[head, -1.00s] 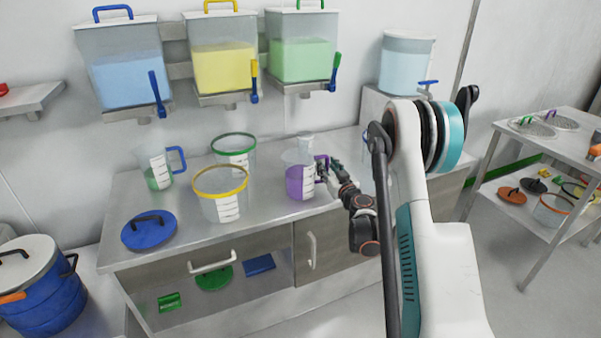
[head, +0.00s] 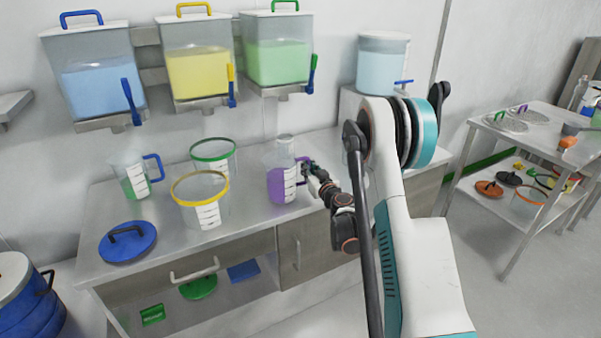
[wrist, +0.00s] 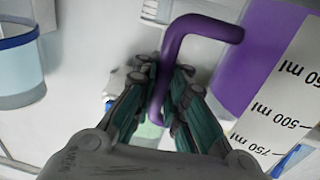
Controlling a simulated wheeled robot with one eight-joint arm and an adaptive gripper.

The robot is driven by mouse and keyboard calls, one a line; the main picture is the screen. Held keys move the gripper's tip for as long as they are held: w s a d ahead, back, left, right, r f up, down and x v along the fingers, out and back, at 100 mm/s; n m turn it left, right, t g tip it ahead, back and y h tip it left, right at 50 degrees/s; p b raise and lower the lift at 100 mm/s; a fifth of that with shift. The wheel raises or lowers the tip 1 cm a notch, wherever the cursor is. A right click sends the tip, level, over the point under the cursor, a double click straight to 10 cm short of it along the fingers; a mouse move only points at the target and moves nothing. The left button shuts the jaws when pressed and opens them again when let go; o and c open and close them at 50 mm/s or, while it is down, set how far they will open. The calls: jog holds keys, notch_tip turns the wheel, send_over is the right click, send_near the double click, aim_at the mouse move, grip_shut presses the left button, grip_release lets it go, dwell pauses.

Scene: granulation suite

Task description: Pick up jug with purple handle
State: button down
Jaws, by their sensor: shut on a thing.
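The jug with the purple handle (head: 282,184) is clear, holds purple liquid and has a white volume scale. In the head view it is at the right part of the steel counter and looks slightly tilted. Whether its base touches the counter is hard to tell. My gripper (head: 308,170) is at its right side, on the handle. In the wrist view the purple handle (wrist: 190,35) passes between the two fingers of my gripper (wrist: 168,100), which are shut on it. The jug's body with its scale (wrist: 275,90) is to the right there.
On the counter (head: 240,230) stand a yellow-rimmed container (head: 200,205), a green-rimmed container (head: 213,160), a blue-handled jug (head: 135,180) and a blue lid (head: 128,242). Dispensers (head: 200,70) hang above. A trolley (head: 540,150) stands right.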

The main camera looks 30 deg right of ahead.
notch_tip(320, 180, up, 20)
jog(key=p, duration=0.7)
jog(key=shift+f, duration=0.15)
dwell(0.7)
